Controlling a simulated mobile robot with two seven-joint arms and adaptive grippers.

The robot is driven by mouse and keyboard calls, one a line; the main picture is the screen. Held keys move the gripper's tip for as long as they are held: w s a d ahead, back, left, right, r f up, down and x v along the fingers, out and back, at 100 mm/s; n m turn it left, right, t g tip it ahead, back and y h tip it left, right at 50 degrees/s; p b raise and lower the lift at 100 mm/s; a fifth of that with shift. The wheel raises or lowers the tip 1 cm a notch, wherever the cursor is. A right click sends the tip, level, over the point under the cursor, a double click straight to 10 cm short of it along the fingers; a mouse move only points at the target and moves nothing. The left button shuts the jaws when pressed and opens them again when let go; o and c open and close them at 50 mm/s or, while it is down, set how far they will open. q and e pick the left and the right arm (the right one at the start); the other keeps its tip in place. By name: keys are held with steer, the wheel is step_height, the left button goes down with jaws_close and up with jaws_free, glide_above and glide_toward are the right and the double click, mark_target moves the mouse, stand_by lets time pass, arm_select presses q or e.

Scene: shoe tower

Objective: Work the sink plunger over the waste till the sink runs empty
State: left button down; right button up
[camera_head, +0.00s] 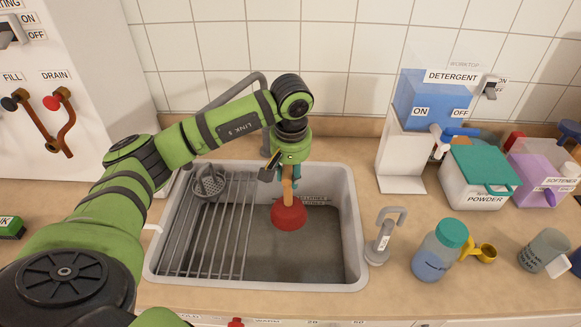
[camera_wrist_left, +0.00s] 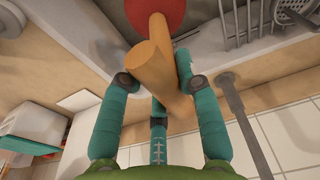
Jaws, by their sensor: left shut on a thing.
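The sink plunger has a red cup (camera_head: 289,214) and a short wooden handle (camera_head: 287,184). My left gripper (camera_head: 284,172) is shut on the handle from above, over the right part of the grey sink (camera_head: 352,245). In the left wrist view the teal fingers of my left gripper (camera_wrist_left: 160,100) are around the wooden handle (camera_wrist_left: 152,62), and part of the red cup (camera_wrist_left: 155,12) shows beyond it. The waste cannot be seen; the cup and arm may hide it. I cannot tell whether the cup touches the sink floor. My right gripper is not in view.
A wire rack (camera_head: 205,235) with a grey strainer-like piece (camera_head: 208,183) covers the sink's left side. A grey handled tool (camera_head: 383,240) and a blue bottle with a green lid (camera_head: 439,250) stand right of the sink. The detergent dispenser (camera_head: 415,100) and powder box (camera_head: 480,178) stand behind.

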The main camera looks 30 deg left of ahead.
mark_target(274, 216)
arm_select(q)
step_height(274, 216, down, 5)
steer(key=shift+w+r+b, duration=0.1)
steer(key=shift+r+b, duration=0.1)
steer(key=shift+b, duration=0.9)
step_height(274, 216, down, 11)
steer(key=b, duration=0.6)
steer(key=a, duration=0.1)
steer(key=s+a+f+b, duration=0.1)
steer(key=s+a+b, duration=0.1)
steer(key=shift+s+a+f, duration=0.15)
steer(key=shift+a+f, duration=0.15)
steer(key=shift+a, duration=0.1)
steer(key=shift+s+a+f+b, duration=0.15)
steer(key=shift+s+a+b, duration=0.3)
steer(key=shift+a, duration=0.25)
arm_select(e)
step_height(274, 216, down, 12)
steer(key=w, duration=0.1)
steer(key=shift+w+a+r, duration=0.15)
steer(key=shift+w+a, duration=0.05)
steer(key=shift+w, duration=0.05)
